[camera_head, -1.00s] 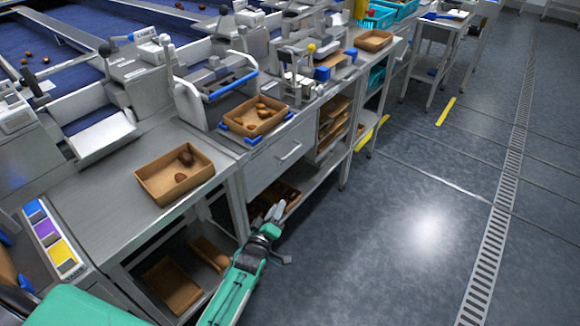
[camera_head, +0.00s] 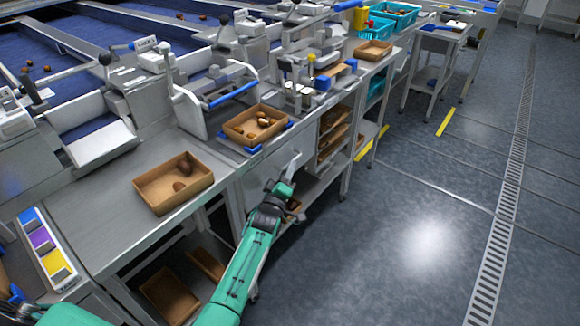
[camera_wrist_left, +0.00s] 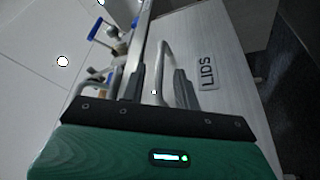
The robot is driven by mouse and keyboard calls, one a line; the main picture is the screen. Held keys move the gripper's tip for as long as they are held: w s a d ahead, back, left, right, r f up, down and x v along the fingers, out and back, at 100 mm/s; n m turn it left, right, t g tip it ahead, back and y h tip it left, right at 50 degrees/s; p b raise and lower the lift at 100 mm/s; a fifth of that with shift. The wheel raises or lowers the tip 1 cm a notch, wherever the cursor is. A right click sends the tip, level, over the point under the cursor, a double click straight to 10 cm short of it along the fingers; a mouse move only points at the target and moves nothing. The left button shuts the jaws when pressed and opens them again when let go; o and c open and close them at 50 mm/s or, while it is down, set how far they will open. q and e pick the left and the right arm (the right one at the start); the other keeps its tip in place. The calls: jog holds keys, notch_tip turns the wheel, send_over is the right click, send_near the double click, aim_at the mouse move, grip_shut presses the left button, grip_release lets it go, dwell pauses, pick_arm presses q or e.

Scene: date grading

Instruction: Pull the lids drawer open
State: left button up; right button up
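The lids drawer (camera_head: 256,176) is a grey front under the workbench, and it looks shut. In the left wrist view its front (camera_wrist_left: 232,45) carries a LIDS label (camera_wrist_left: 208,72) and a bar handle (camera_wrist_left: 163,62). My left gripper (camera_head: 293,164) is at the drawer front and hides most of the handle in the head view. In the left wrist view its two fingers (camera_wrist_left: 157,88) are apart, with the handle between them; I cannot tell whether either finger touches it. My right gripper is not in view.
A cardboard tray (camera_head: 150,203) with dates stands on the bench, and another (camera_head: 232,134) sits above the drawer. Shelves with brown boxes (camera_head: 322,157) are right of the drawer. The grey floor (camera_head: 410,210) to the right is clear.

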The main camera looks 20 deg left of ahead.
pick_arm(q)
jog(key=shift+x, duration=1.15)
jog(key=shift+c, duration=0.2)
grip_shut()
jog(key=shift+d, duration=0.1)
